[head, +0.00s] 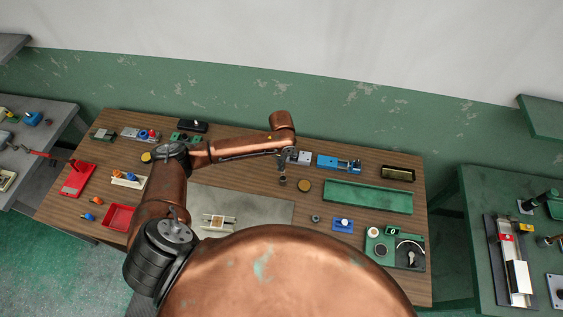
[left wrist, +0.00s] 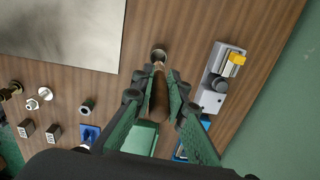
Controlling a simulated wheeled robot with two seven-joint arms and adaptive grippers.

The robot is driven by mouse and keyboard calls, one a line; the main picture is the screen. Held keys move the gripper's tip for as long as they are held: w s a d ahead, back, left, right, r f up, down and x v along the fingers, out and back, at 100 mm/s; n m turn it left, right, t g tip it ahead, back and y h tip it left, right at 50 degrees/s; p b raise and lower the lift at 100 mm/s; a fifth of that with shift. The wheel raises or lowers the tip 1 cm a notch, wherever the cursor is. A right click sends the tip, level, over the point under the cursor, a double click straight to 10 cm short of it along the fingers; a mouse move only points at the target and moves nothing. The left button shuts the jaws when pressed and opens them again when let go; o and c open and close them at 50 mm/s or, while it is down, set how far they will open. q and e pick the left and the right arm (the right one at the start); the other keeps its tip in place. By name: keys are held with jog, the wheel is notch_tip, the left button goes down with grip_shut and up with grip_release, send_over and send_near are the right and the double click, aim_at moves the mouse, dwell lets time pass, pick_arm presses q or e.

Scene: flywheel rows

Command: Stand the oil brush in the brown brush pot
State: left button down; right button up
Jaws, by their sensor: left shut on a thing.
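My left gripper (head: 283,165) comes in from the left in the head view and points down over the middle of the table. In the left wrist view my left gripper (left wrist: 160,88) is shut on the oil brush (left wrist: 158,98), a brown handle lying between the green fingers. Its far end points away from the camera; the brush (head: 283,181) shows small and dark in the head view. A round brown thing that looks like the brush pot (head: 304,186) stands just right of the brush, apart from it in the picture. My right gripper is out of view.
A grey device (head: 299,157) and a blue vise (head: 338,162) stand behind. A long green tray (head: 368,196) lies to the right. A dark ring (head: 315,218) and a blue block (head: 343,225) lie in front.

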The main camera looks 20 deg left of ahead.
pick_arm(q)
jog(key=shift+f+b, duration=0.6)
jog(key=shift+f, duration=1.1)
jog(key=shift+f+b, duration=0.45)
jog(key=shift+f, duration=1.45)
jog(key=c, duration=1.8)
grip_release()
jog(key=shift+c, duration=0.2)
jog(key=shift+r, duration=0.1)
notch_tip(320, 180, up, 12)
jog(key=shift+f, duration=0.1)
jog(key=shift+s, duration=0.1)
